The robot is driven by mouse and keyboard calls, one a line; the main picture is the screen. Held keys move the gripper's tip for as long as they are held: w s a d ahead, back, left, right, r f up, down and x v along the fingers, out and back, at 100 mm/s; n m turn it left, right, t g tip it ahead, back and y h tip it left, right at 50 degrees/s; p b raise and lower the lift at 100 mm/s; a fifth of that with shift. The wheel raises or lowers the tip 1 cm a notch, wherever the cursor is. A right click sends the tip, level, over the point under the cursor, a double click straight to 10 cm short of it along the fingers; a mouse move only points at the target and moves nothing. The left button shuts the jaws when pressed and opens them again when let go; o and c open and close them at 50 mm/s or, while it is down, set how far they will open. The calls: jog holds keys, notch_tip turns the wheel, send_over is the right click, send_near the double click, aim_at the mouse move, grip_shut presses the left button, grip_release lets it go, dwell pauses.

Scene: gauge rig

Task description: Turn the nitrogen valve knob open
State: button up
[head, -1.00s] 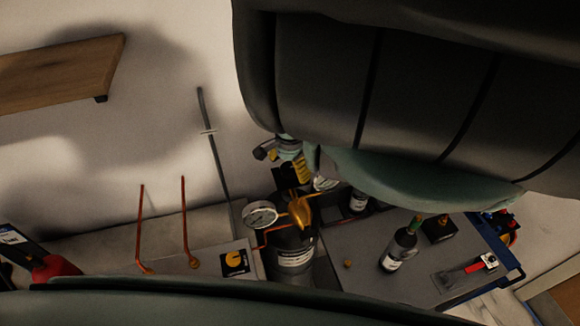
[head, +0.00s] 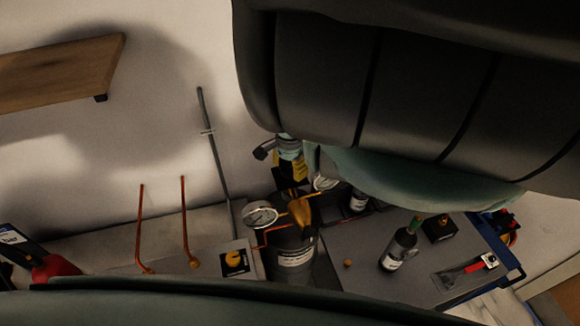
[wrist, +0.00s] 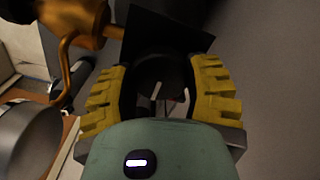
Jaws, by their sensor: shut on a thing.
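The knob (wrist: 162,74) is dark and round with a pale mark on its face, in the middle of the wrist view. My gripper (wrist: 163,92) has its yellow ridged fingers on both sides of the knob and is shut on it. In the head view my gripper (head: 299,167) is above the brass regulator body (head: 301,212), and its fingers hide the knob. A black square plate (wrist: 168,30) lies beyond the knob. No label on the knob is readable, so its turned angle is hard to tell.
Two round gauges flank the brass body, a left one (head: 260,215) and a right one (head: 325,182). A dark cylinder (head: 290,262) stands below. A grey bench (head: 375,235) carries a bottle (head: 399,249) and a red-handled tool (head: 470,268). Copper pipes (head: 185,220) rise at left.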

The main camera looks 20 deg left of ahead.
jog(key=n+b, duration=0.2)
jog(key=n, duration=0.2)
jog(key=shift+f, duration=0.1)
jog(key=n+b, duration=0.1)
jog(key=n, duration=0.3)
jog(key=shift+w+n, duration=0.1)
jog(key=shift+n, duration=0.2)
jog(key=n, duration=0.4)
jog(key=shift+n+b, duration=0.3)
jog(key=shift+b, duration=0.1)
jog(key=n, duration=0.4)
jog(key=shift+n, duration=0.3)
jog(key=o, duration=1.2)
